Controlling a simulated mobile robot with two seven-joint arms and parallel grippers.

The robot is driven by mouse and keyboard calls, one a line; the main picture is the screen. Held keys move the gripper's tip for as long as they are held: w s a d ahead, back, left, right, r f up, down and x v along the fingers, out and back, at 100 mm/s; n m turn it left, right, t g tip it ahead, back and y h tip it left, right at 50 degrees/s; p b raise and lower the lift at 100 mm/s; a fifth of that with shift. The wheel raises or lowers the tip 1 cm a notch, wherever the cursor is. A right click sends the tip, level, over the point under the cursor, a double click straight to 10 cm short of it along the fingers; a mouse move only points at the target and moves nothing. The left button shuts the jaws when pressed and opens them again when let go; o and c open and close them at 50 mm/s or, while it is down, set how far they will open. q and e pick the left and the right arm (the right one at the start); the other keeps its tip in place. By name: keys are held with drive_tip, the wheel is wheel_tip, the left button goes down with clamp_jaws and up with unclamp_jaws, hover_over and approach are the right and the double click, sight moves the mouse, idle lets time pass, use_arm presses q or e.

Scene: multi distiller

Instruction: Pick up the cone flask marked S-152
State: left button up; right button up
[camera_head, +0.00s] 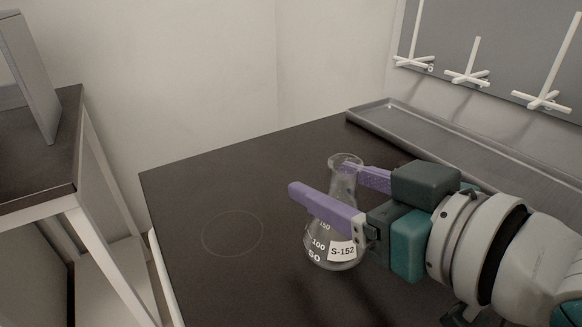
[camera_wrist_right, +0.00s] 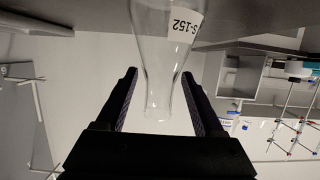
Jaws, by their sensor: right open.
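The clear glass cone flask (camera_head: 322,245) stands upright on the dark table, with a white S-152 label facing my head camera. My right gripper (camera_head: 320,179) comes in from the right and is open. One purple finger is in front of the flask's neck and the other is behind it. In the right wrist view the flask (camera_wrist_right: 163,65) appears upside down between the two fingers of my right gripper (camera_wrist_right: 162,88), with a visible gap on each side of the neck. My left gripper is not in view.
The dark table (camera_head: 200,200) has a thin circle outline (camera_head: 233,233) left of the flask. A grey trough (camera_head: 400,125) runs along the back right edge, below a wall panel with white pegs (camera_head: 466,75). Another dark-topped bench (camera_head: 45,150) stands at the left, across a gap.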

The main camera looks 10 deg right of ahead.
drive_tip(key=shift+x, duration=1.15)
drive_tip(key=shift+d, duration=0.1)
clamp_jaws()
